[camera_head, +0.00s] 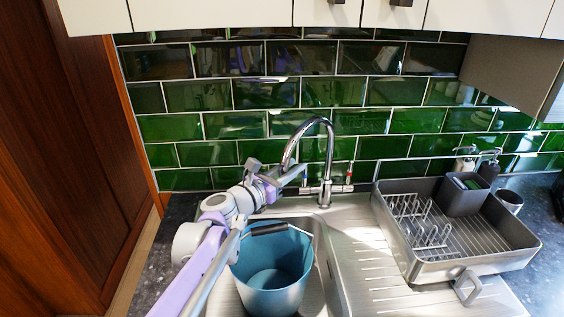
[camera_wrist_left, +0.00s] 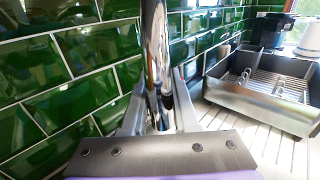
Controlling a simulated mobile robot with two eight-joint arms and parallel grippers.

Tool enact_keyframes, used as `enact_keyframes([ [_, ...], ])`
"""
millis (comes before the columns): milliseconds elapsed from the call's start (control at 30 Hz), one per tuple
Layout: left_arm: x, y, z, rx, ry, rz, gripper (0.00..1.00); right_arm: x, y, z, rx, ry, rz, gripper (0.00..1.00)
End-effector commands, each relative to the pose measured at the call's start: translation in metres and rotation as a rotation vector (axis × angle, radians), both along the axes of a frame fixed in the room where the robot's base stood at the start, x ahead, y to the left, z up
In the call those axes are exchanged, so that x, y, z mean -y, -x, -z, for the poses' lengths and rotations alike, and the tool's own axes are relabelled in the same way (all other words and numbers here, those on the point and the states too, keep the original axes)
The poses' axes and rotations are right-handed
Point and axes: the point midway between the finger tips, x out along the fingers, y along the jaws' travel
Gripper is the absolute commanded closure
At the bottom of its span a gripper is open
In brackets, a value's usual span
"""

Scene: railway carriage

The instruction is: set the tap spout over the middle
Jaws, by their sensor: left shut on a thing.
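The chrome tap (camera_head: 328,165) stands at the back of the steel sink, against the green tiles. Its arched spout (camera_head: 318,121) bends over to the left, with its lower end by my gripper, above and behind the blue bucket. My left gripper (camera_head: 301,175) is shut on the spout. In the left wrist view the spout (camera_wrist_left: 157,45) rises upright between the two fingers of the gripper (camera_wrist_left: 160,100). The spout's outlet is hidden by the gripper in the head view. My right gripper is not in view.
A blue bucket (camera_head: 272,282) stands in the sink bowl below my left arm. A grey dish rack (camera_head: 463,257) stands on the right of the ribbed drainer (camera_head: 375,262). The tiled wall (camera_head: 235,125) is close behind the tap. Cupboards (camera_head: 210,15) hang above.

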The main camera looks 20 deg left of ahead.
Motion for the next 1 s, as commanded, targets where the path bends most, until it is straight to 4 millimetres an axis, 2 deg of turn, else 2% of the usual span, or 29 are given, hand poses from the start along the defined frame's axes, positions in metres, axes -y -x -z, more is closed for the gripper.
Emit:
enact_keyframes([
  [200,0.0,0.0,0.002,-0.001,0.0,0.0,1.0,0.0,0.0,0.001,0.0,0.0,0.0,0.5],
  [233,0.0,0.0,0.002,-0.001,0.0,0.001,0.66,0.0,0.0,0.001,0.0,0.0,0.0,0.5],
  [367,0.0,0.0,0.002,-0.001,0.0,0.0,0.43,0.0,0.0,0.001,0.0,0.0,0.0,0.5],
  [733,-0.003,0.004,0.001,-0.001,0.0,-0.001,0.42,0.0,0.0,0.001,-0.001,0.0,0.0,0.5],
  [867,-0.011,0.02,0.002,-0.001,-0.001,-0.003,0.42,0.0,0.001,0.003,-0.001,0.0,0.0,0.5],
  [1000,-0.022,0.047,0.002,-0.001,-0.001,-0.004,0.42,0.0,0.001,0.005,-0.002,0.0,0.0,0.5],
])
